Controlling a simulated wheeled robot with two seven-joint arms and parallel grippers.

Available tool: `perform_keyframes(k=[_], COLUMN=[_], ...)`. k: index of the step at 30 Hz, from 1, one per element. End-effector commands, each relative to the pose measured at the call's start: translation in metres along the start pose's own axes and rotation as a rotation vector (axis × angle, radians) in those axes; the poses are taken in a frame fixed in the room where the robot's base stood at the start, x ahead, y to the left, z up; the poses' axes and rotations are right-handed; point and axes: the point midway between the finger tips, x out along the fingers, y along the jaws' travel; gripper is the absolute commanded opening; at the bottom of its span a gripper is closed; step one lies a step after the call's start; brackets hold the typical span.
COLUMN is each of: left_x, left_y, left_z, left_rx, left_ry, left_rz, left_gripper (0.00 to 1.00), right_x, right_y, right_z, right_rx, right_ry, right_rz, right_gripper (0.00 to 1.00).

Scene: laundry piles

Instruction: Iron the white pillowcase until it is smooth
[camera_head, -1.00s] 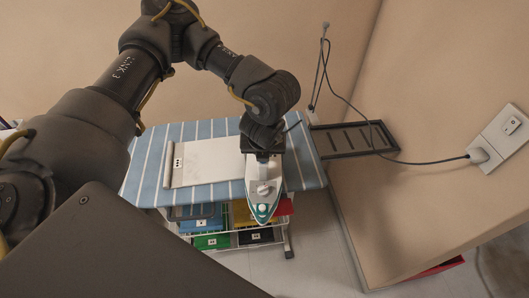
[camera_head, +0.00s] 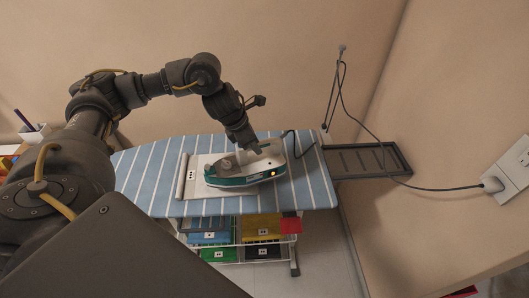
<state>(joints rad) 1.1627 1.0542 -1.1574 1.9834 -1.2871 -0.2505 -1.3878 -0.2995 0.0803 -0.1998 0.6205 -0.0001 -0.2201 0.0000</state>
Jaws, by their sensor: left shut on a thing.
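The white pillowcase (camera_head: 198,187) lies on the blue striped ironing board (camera_head: 145,180), with a rolled or folded edge along its left side. The teal and white iron (camera_head: 238,177) is on or just above the pillowcase, its tip pointing left and a small orange light showing at its heel. It covers much of the pillowcase. My left gripper (camera_head: 259,150) is shut on the iron's handle from above. Whether the soleplate touches the cloth I cannot tell. My right gripper is not in view.
A dark slatted rest (camera_head: 368,160) extends from the board's right end. The iron's cord (camera_head: 362,122) hangs at the wall and runs to a wall socket (camera_head: 506,178). A rack with several coloured bins (camera_head: 209,237) stands under the board.

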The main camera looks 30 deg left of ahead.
Motion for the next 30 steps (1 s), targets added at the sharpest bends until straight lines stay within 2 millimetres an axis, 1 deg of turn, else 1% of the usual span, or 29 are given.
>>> perform_keyframes(k=[1, 6, 12, 20, 25, 30], left_x=[-0.006, -0.019, -0.028, -0.029, -0.022, -0.011], left_y=[0.009, 0.029, 0.042, 0.044, 0.044, 0.044], left_z=[-0.001, -0.009, -0.015, -0.017, -0.019, -0.025], left_rx=[0.030, 0.148, 0.221, 0.239, 0.238, 0.238], left_ry=[-0.006, -0.006, -0.005, -0.005, -0.005, -0.003], left_rz=[-0.014, -0.063, -0.094, -0.100, -0.100, -0.100], left_gripper=[0.00, 0.00, 0.00, 0.00, 0.00, 0.00], right_x=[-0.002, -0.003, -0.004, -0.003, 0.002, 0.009], right_y=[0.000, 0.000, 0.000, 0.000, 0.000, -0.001], right_z=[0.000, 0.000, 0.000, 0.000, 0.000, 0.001], right_rx=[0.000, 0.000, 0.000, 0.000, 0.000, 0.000], right_ry=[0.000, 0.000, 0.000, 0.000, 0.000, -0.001], right_rz=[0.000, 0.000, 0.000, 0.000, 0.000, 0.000], right_gripper=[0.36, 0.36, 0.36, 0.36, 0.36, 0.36])
